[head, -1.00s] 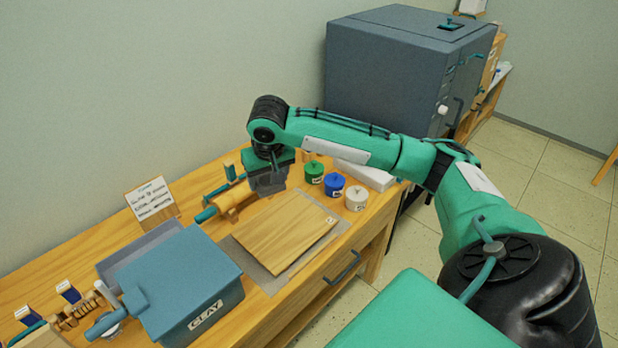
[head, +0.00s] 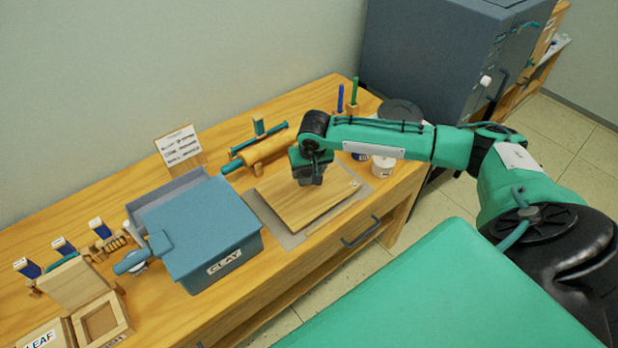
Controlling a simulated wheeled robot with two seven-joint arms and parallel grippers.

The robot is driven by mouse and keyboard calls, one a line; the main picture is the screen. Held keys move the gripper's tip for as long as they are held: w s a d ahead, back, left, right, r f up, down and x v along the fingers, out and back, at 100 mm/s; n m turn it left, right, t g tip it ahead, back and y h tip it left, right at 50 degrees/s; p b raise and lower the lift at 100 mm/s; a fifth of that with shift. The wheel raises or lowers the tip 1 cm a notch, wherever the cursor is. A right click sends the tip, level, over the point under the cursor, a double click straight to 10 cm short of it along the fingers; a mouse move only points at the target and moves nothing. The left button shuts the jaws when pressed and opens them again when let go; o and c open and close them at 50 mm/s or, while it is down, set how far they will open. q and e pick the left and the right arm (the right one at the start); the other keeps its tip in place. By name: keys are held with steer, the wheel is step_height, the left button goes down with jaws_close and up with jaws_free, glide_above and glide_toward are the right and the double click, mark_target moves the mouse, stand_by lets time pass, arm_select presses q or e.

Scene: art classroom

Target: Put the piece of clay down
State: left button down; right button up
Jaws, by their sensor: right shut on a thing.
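My right gripper (head: 310,178) points down over the wooden board (head: 285,207), low above its upper part. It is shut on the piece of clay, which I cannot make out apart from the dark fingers. Whether the clay touches the board cannot be told. The board lies on a grey mat (head: 290,240) on the wooden table. My left gripper is not in view.
A blue-grey bin labelled CLAY (head: 215,230) stands left of the board. A rolling pin (head: 265,150) lies behind it. Lidded jars, one white (head: 383,167), stand to the right. Wooden moulds (head: 100,320) are at lower left.

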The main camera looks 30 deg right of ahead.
mark_target(310, 175)
steer(key=shift+f, duration=2.2)
steer(key=o, duration=1.1)
steer(key=shift+f, duration=0.15)
steer(key=shift+c, duration=0.2)
steer(key=shift+r, duration=0.4)
steer(key=d+v, duration=0.1)
steer(key=v, duration=1)
steer(key=shift+a+r+b, duration=0.25)
steer(key=shift+a+b, duration=0.1)
steer(key=shift+a, duration=0.15)
steer(key=shift+s, duration=0.15)
